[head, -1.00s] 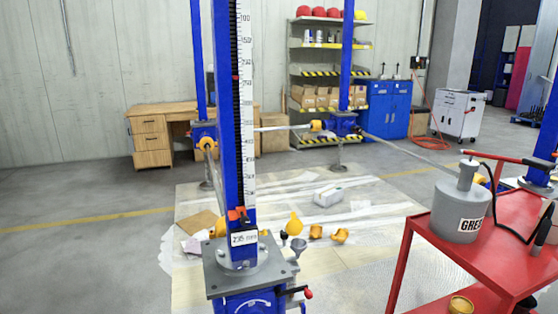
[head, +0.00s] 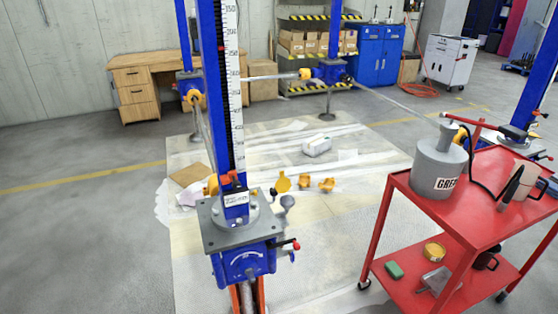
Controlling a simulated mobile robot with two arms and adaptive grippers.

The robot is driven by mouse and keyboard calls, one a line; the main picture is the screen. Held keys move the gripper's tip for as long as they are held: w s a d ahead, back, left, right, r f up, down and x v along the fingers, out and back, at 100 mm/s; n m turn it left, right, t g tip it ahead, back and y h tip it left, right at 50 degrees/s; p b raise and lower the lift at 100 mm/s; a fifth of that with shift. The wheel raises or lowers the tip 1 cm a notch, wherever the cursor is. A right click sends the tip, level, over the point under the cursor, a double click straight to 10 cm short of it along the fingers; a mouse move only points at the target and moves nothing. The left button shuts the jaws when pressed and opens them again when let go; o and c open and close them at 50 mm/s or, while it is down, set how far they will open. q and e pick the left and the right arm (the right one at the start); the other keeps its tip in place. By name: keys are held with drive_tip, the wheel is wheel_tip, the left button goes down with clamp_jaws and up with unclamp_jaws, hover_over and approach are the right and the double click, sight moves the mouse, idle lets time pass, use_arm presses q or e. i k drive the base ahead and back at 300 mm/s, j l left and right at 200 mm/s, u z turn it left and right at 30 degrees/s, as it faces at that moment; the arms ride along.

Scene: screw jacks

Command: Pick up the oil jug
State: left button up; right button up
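A beige-grey jug-like vessel (head: 519,182) stands on the top tray of the red cart (head: 430,200) at the right of the head view; it looks like the oil jug, though its label cannot be read. A dark handled object lies in front of it and partly covers it. A grey grease canister (head: 438,168) with a red lever and black hose stands to its left on the same tray. A small dark mug-like vessel (head: 486,261) sits on the cart's lower shelf, partly hidden by the top tray. Neither of my grippers is in view.
A blue screw jack (head: 240,240) with a scale stands in front, left of the cart. The lower shelf holds a yellow tin (head: 434,252) and a green block (head: 394,270). Yellow parts lie on the floor sheet (head: 300,225). The floor at left is clear.

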sight(527, 184)
drive_tip(key=z, duration=1.6)
drive_tip(key=i+j, duration=0.2)
drive_tip(key=i, duration=0.25)
